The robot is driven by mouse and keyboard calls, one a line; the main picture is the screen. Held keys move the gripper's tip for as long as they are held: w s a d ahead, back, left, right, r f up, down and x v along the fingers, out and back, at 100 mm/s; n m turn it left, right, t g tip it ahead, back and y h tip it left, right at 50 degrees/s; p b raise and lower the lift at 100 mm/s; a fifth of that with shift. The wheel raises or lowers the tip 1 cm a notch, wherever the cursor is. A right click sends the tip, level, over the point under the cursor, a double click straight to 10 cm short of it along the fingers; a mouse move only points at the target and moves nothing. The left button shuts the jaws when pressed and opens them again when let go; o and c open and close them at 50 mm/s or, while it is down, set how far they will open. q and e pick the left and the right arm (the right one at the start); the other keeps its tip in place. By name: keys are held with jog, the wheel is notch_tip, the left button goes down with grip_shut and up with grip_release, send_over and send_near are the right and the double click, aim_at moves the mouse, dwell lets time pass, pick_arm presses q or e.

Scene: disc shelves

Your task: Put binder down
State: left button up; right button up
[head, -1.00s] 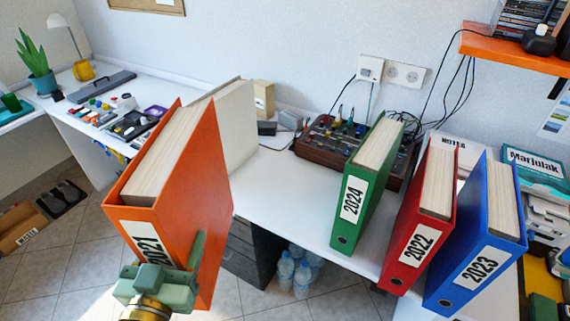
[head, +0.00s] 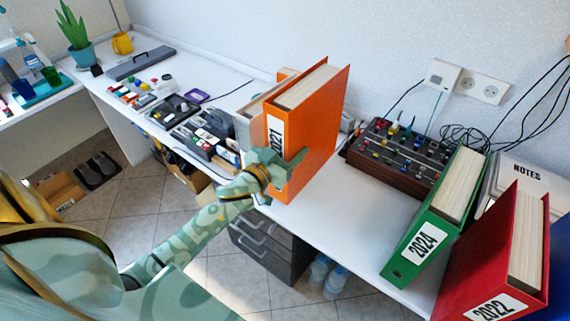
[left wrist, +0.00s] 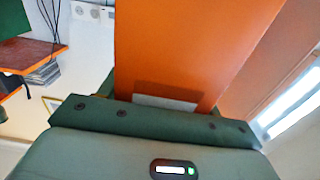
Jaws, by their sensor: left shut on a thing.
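The orange binder labelled 2021 (head: 312,125) stands upright at the desk's front edge, left of the middle of the desk. My left gripper (head: 280,168) is shut on its lower spine side; the arm comes in from the left. In the left wrist view the orange binder (left wrist: 190,50) rises from between the green jaws (left wrist: 160,118). Whether its bottom touches the desk top cannot be told. My right gripper is not in view.
Green 2024 (head: 440,215) and red 2022 (head: 500,255) binders stand to the right, with a blue one (head: 560,270) partly cut off. A mixer box (head: 400,155) sits behind. White desk (head: 345,215) is bare between orange and green binders. Small items lie left.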

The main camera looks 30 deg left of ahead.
pick_arm(q)
jog(key=w+a+f+b, duration=0.1)
jog(key=f, duration=0.1)
jog(key=a+f+b, duration=0.1)
jog(key=f+b, duration=0.1)
jog(key=f, duration=0.1)
jog(key=w+a+f+b, duration=0.1)
jog(key=f, duration=0.2)
jog(key=shift+w+a+f+b, duration=0.1)
jog(key=shift+w+f+b, duration=0.2)
jog(key=shift+b, duration=0.1)
jog(key=shift+r, duration=0.15)
jog(key=o, duration=1.6)
jog(key=shift+s+f, duration=0.1)
jog(key=shift+f, duration=0.1)
